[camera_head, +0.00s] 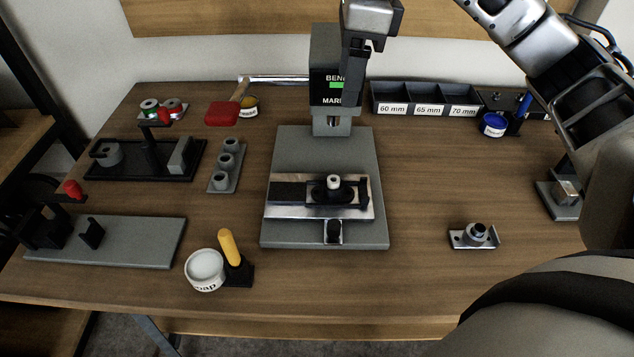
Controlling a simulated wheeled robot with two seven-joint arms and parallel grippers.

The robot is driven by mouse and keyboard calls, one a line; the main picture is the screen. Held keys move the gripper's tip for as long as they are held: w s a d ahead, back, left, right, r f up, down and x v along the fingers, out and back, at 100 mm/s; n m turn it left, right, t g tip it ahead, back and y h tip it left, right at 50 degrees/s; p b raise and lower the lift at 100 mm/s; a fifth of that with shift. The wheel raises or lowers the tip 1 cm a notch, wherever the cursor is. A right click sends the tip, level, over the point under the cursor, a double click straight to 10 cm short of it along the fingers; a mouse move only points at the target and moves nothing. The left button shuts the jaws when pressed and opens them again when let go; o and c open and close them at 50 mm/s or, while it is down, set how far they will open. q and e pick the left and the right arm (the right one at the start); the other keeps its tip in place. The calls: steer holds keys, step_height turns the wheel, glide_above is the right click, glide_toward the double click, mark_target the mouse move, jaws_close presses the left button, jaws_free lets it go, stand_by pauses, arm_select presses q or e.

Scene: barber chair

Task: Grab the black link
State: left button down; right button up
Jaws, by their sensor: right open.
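No separate part is clearly recognisable as the black link. A dark flat piece (289,191) lies in the metal fixture on the bench marker's base, beside a small pale cylinder (334,182). A small black upright piece (91,233) stands on the grey plate at the left. My right gripper (350,99) hangs fingers down in front of the bench marker, high above the fixture. It is open, with nothing seen in it; one finger largely hides the other. My left gripper is out of view.
The bench marker (328,55) stands at the back middle. A three-part size bin (425,99), a blue pot (492,125) and a small metal bracket (474,236) are on the right. A soap pot (205,270) is front left. The front middle of the table is clear.

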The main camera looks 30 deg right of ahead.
step_height(320, 180, down, 5)
steer(key=b, duration=0.4)
glide_above(334, 179)
step_height(334, 179, down, 10)
steer(key=shift+d+f+b, duration=0.1)
steer(key=shift+f+b, duration=0.1)
steer(key=shift+b, duration=0.1)
steer(key=shift+s+f, duration=0.1)
steer(key=shift+f, duration=2.75)
steer(key=c, duration=1.2)
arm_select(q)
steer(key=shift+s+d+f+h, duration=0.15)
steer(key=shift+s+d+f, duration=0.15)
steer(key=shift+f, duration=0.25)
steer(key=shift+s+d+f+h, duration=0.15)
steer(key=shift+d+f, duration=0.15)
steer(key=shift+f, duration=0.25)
arm_select(e)
steer(key=shift+o, duration=0.2)
